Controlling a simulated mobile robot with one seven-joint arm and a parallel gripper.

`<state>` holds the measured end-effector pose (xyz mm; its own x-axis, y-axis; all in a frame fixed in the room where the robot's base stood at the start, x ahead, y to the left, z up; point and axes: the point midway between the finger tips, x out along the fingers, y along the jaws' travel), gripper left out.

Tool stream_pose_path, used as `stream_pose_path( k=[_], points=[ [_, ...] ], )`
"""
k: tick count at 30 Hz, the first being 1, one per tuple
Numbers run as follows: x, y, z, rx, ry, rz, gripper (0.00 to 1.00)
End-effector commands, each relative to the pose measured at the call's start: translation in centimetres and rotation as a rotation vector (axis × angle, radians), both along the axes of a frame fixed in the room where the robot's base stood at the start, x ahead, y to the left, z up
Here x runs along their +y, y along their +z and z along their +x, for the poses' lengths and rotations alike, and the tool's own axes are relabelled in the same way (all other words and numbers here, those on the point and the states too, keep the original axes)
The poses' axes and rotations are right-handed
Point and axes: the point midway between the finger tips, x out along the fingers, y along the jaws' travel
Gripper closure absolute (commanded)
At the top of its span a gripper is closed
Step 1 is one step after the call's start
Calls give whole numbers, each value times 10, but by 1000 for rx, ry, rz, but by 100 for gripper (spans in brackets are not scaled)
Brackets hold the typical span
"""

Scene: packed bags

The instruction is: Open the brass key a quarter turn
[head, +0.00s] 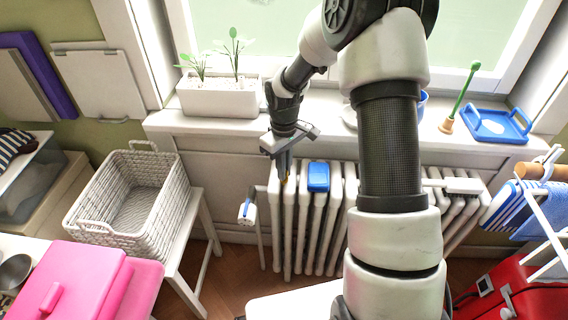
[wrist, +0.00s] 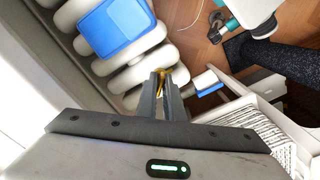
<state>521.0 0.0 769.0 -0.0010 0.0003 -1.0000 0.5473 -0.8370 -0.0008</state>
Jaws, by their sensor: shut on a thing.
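The brass key (wrist: 158,76) shows as a small golden piece between my fingertips in the wrist view, beside the white radiator (wrist: 108,64). My gripper (wrist: 163,84) is shut on it, and the fingers cover most of it. In the head view my gripper (head: 282,172) points down at the left end of the radiator (head: 320,235). The key is barely visible there, so its turn angle cannot be told.
A blue box-like piece (head: 318,176) sits on the radiator. A white and blue valve head (head: 247,211) stands left of it. A white wicker basket (head: 108,232) is further left. A planter (head: 218,98) and a blue tray (head: 497,137) stand on the sill.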

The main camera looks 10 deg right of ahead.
Motion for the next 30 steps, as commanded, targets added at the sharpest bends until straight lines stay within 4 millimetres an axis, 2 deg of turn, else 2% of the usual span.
stream_pose_path(
  k=[8, 16, 26, 30],
  points=[
    [0, 1, 0, 0, 29, 0, 100],
    [0, 3, 0, 0, 407, 1, 100],
    [0, 1, 0, 0, 475, 0, 100],
    [0, 5, -1, 1, 656, 2, 100]
  ],
)
